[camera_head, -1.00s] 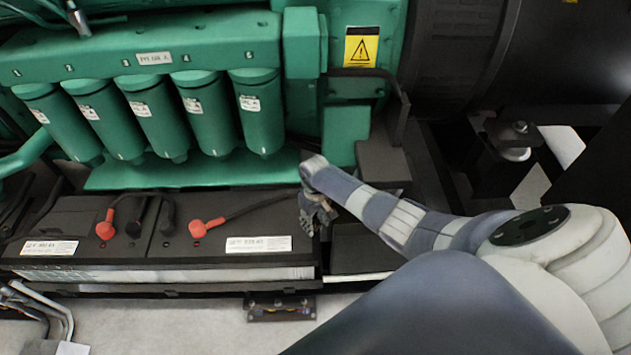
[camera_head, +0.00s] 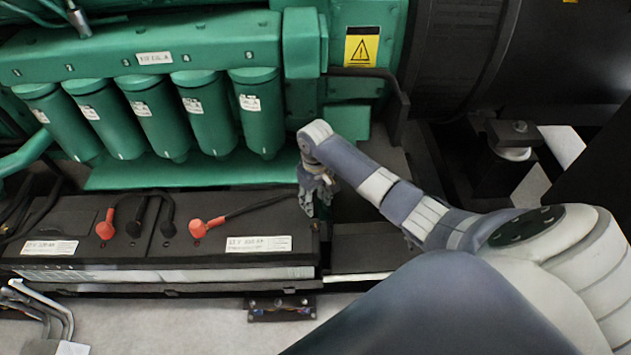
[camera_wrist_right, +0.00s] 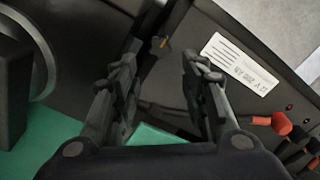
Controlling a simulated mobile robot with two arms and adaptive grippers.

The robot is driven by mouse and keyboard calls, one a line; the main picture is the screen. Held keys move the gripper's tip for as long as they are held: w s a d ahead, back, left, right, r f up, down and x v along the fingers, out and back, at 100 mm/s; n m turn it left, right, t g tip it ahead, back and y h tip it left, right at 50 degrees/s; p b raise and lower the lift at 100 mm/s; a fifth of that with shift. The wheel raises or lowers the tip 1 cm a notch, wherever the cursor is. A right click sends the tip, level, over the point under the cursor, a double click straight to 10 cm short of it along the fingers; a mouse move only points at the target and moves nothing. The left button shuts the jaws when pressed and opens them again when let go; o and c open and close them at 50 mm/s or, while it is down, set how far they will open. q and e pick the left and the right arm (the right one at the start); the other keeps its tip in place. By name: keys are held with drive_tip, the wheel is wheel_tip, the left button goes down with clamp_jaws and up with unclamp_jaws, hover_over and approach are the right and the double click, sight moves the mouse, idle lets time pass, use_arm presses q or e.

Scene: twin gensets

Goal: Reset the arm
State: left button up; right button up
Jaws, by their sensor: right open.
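My right arm (camera_head: 400,200) reaches in from the right in the head view, over the right end of the battery bank. Its gripper (camera_head: 315,205) hangs beside the right end of the black batteries (camera_head: 150,240), below the green engine. In the right wrist view the gripper (camera_wrist_right: 160,75) is open, its two dark fingers apart with nothing between them. Beyond the fingers lie the battery top with its white label (camera_wrist_right: 238,62) and a patch of green. My left gripper is not in these views.
Several green filters (camera_head: 205,115) hang along the engine behind the batteries. Red terminal caps (camera_head: 207,227) and cables stand on the batteries. A black bracket (camera_head: 510,140) sits at the right. Metal tubing (camera_head: 40,305) is at the lower left. The pale floor (camera_head: 180,325) in front shows clear space.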

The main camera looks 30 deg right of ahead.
drive_tip(key=shift+r, duration=0.5)
